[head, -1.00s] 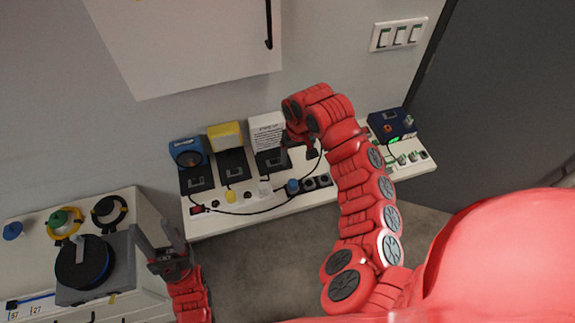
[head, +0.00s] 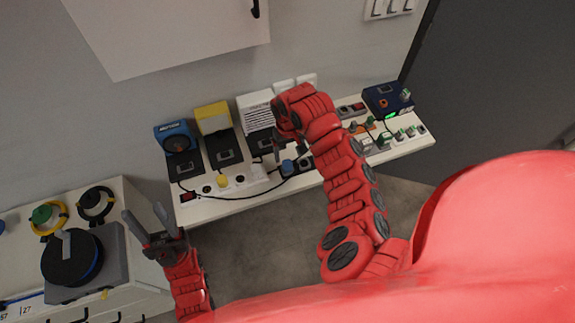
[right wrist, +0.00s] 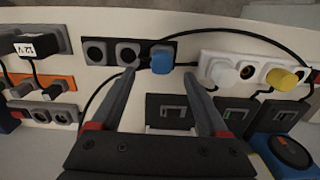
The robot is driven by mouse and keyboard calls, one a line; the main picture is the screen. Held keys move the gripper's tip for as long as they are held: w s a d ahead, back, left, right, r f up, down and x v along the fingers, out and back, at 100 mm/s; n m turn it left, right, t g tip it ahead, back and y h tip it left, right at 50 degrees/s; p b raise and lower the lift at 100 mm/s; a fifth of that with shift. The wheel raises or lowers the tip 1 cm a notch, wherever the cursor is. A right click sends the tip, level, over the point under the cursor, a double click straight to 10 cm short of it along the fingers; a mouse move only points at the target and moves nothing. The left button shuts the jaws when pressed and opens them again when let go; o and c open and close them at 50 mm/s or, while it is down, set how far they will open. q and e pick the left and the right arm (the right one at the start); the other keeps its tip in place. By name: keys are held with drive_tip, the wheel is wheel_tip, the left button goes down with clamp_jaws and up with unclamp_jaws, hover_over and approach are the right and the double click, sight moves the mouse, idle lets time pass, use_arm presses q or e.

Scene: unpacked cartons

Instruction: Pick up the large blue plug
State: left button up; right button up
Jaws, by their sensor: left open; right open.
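The large blue plug (head: 288,166) sits in a dark socket strip on the white bench. In the right wrist view the blue plug (right wrist: 162,60) shows at the strip's right end. My right gripper (head: 290,150) is open just behind and above the plug in the head view. In the wrist view its two fingertips (right wrist: 160,72) lie to either side of the plug, with nothing held; I cannot tell the remaining height gap. My left gripper (head: 144,212) is open and empty near the left cabinet, far from the plug.
A white socket strip with a white plug (right wrist: 217,71) and a yellow plug (right wrist: 282,79) is beside the blue plug. Black cables run close by. Blue, yellow and white devices (head: 213,117) stand behind. A black dial (head: 72,257) is on the left cabinet.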

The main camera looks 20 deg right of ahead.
sight(287, 163)
drive_tip(key=shift+f+p, duration=0.35)
drive_tip(key=shift+f, duration=0.1)
drive_tip(key=f+p, duration=0.1)
drive_tip(key=f, duration=0.2)
drive_tip(key=shift+a+f+p, duration=0.2)
drive_tip(key=shift+f+p, duration=0.1)
drive_tip(key=shift+p, duration=0.1)
drive_tip(key=shift+w+f, duration=0.1)
drive_tip(key=shift+f, duration=0.45)
clamp_jaws()
